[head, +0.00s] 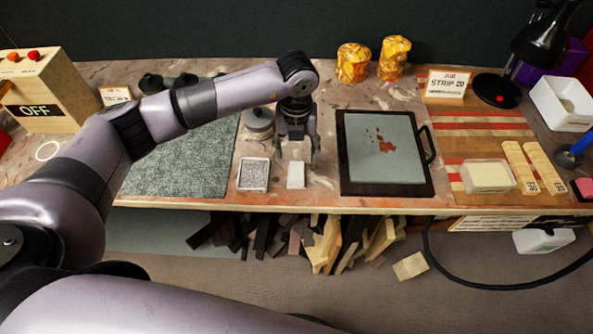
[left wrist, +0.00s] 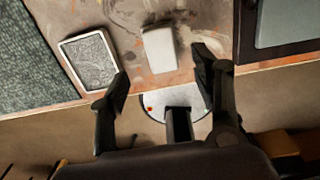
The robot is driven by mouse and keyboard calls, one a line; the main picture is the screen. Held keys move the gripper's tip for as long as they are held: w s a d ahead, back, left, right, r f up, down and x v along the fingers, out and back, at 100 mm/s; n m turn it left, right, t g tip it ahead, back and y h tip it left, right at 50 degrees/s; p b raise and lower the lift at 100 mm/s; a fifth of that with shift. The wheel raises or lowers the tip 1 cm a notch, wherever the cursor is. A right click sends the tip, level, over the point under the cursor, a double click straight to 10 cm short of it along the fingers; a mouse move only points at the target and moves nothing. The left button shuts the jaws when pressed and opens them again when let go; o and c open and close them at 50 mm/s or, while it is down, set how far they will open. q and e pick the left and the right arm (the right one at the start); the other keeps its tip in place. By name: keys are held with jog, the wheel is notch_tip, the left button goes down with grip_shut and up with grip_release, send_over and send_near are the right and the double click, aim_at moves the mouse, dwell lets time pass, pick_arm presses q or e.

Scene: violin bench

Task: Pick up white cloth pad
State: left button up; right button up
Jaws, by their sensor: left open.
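The white cloth pad (head: 296,175) is a small white block-like piece lying flat near the front edge of the bench. It also shows in the left wrist view (left wrist: 160,49) at top centre. My left gripper (head: 298,157) is open and empty, pointing down just behind and above the pad in the head view. In the left wrist view its two fingers (left wrist: 161,70) stand apart, one on each side of the pad's near end. I see no contact with the pad. My right gripper is not in view.
A grey textured plate (head: 253,174) lies just left of the pad. A dark tray (head: 345,185) with a grey stained slab (head: 385,150) is to the right. A round lidded tin (head: 259,121) stands behind. The bench's front edge (head: 320,206) is close.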

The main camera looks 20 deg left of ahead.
aim_at(297, 171)
pick_arm(q)
notch_tip(297, 171, down, 3)
jog(key=shift+d+f, duration=0.1)
jog(key=f+p, duration=0.1)
jog(key=f, duration=0.1)
jog(key=f+p, duration=0.1)
jog(key=f, duration=0.1)
jog(key=shift+s+f, duration=0.2)
jog(key=shift+f, duration=0.5)
jog(key=shift+c, duration=0.3)
jog(key=c, duration=1.1)
